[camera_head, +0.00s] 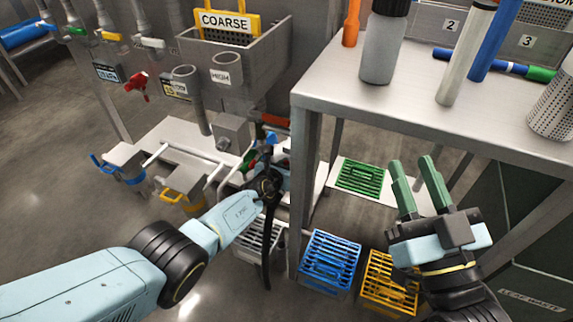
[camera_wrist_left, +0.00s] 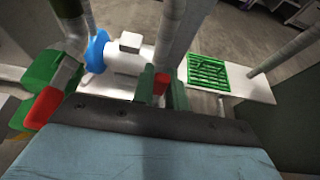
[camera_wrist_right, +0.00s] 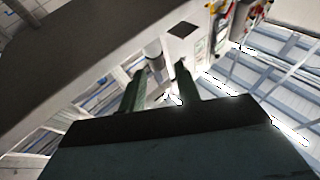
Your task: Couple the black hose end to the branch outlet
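My left gripper (camera_wrist_left: 162,88) has reached the low pipework under the grey tank. A small red block (camera_wrist_left: 160,83) sits between its green fingers, which are closer together than the right pair and seem closed on it. The black hose (camera_head: 266,245) hangs down from beside this gripper in the head view; its end is hidden there by the wrist. A white pipe body with a blue ring (camera_wrist_left: 97,50) lies just beyond the left fingers. I cannot tell for sure which fitting is the branch outlet. My right gripper (camera_head: 416,187) is open and empty, in front of the steel table.
The steel table (camera_head: 312,90) with bottles and tubes stands at the right, its leg close to my left gripper. Blue (camera_head: 330,260), yellow (camera_head: 390,283) and green (camera_head: 360,177) grates lie low down. A green valve body with a red part (camera_wrist_left: 48,105) is close on the left.

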